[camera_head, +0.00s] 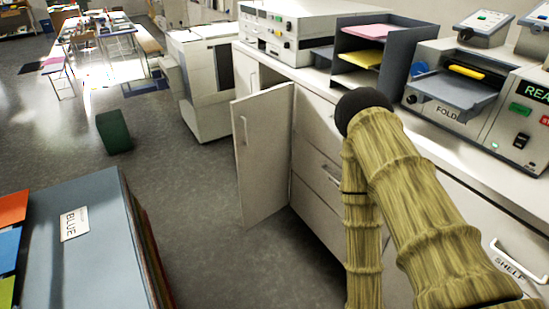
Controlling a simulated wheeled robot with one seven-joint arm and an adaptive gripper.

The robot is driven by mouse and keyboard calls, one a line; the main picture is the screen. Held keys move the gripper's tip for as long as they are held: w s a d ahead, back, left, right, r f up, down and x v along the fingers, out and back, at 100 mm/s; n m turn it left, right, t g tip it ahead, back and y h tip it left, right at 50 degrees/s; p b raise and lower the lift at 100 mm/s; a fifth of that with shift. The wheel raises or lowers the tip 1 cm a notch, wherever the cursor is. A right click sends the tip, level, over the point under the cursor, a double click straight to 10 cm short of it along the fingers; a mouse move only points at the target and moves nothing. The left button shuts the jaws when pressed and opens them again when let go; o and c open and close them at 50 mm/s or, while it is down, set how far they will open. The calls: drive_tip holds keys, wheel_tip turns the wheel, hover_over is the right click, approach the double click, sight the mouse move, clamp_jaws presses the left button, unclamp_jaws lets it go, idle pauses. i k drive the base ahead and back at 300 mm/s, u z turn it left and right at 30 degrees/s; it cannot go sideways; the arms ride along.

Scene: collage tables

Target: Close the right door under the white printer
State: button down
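The white printer (284,27) stands on the counter at the top middle. Below it, a white cabinet door (265,155) stands open, swung out into the aisle. Its handle (244,131) is near its free left edge, and its right edge meets the cabinet front. Another cabinet front (245,75) shows behind the open door's top edge, partly hidden. My bamboo-textured arm fills the right middle and bends at a dark joint, in front of the drawers. Its lower link runs down out of the bottom edge, and my gripper is not in view.
Drawers (318,155) lie right of the door. A dark paper tray rack (374,57) and a folding machine (460,90) stand on the counter. A grey copier (205,90) stands behind the door. A blue-grey labelled box (90,255) is at lower left. Floor between is clear.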

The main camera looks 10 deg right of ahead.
sight(262, 121)
drive_tip(key=u, duration=0.35)
drive_tip(key=k, duration=1.15)
drive_tip(key=z, duration=0.7)
drive_tip(key=i, duration=1.35)
drive_tip(key=u, duration=0.5)
drive_tip(key=i, duration=0.5)
drive_tip(key=u, duration=0.6)
